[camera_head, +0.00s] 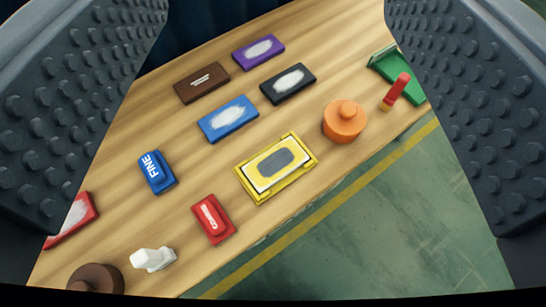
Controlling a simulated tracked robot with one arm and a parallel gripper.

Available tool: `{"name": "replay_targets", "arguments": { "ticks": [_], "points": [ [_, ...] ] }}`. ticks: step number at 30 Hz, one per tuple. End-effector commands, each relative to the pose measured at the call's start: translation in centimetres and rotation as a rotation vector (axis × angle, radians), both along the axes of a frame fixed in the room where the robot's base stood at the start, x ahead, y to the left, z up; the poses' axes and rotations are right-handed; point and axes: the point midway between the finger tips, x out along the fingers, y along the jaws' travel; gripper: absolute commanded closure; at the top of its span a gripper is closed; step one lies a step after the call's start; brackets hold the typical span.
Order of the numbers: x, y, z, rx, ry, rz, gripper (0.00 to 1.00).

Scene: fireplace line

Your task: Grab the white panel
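The white panel (258,179) has a grey oval in its middle and lies in a yellow tray-like frame (246,188) on the wooden table, close to the table's front edge. My gripper (275,120) is open, with one dark studded finger at each side of the picture. Nothing is held between the fingers. The panel lies in the gap between them in the picture, below and apart from both.
Around it on the table (150,95) lie a blue block (228,119), a black one (288,84), a red block (213,218), a blue "FINE" block (157,172), and an orange knobbed cylinder (345,122). A white object (152,259) stands front left. Green floor (400,215) lies beyond the edge.

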Motion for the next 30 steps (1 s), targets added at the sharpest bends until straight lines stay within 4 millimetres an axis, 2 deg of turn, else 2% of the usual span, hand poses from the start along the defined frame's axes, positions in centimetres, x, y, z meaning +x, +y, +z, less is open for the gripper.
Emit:
{"name": "replay_targets", "arguments": {
  "ticks": [1, 2, 5, 8, 12, 18, 24, 30],
  "points": [
    [0.4, 0.0, 0.0, 0.007, 0.011, -0.003, 0.25],
    [0.7, 0.0, -0.1, 0.013, 0.022, -0.006, 0.18],
    [2.5, -0.2, -1.1, 0.051, 0.086, -0.023, 0.18],
    [5.0, -0.6, -2.9, 0.114, 0.191, -0.055, 0.18],
    [8.6, -0.7, -6.4, 0.216, 0.362, -0.126, 0.18],
    [12.1, -0.8, -11.7, 0.354, 0.599, -0.252, 0.18],
    [14.0, -0.8, -17.0, 0.47, 0.823, -0.408, 0.18],
    [14.3, -0.7, -22.1, 0.562, 1.039, -0.588, 0.18]
  ]
}}
